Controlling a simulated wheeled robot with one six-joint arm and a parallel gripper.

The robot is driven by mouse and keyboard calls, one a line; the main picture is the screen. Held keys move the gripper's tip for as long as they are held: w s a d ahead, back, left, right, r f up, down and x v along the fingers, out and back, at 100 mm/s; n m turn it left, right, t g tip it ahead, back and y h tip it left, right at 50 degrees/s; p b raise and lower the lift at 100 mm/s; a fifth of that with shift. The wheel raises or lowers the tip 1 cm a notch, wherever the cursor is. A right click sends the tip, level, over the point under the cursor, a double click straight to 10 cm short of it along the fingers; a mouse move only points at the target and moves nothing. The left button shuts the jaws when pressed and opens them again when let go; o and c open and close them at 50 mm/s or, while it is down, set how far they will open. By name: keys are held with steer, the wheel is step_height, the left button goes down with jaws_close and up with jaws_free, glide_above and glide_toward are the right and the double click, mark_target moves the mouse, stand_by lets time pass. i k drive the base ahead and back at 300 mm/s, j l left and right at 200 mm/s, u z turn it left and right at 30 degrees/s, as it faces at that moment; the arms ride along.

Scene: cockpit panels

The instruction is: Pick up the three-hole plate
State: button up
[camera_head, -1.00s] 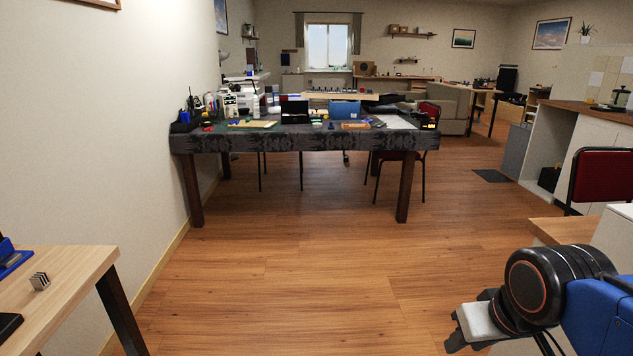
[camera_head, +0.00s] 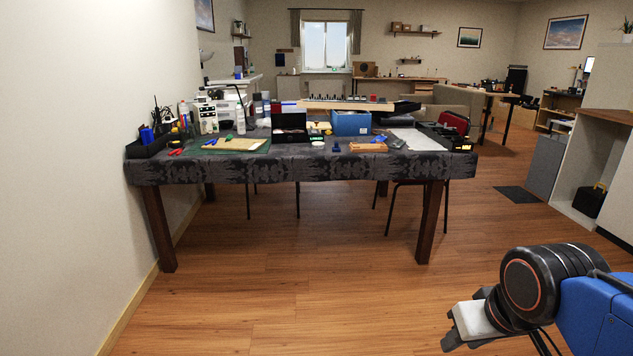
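I cannot make out a three-hole plate in this view; the small items on the table are too far away to tell apart. A table with a dark patterned cloth (camera_head: 300,170) stands ahead of me, crowded with small objects. My gripper (camera_head: 452,340) is at the lower right, held low over the floor in front of the table and well apart from it. Its fingers are small and partly hidden, so I cannot tell whether it is open or shut.
On the table are a blue box (camera_head: 351,123), a black open case (camera_head: 289,127), a green mat (camera_head: 222,145) and a wooden block (camera_head: 368,147). A wall runs along the left. Chairs stand behind the table. The wooden floor (camera_head: 290,290) before it is clear.

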mark_target(381, 137)
steer(key=i, duration=1.7)
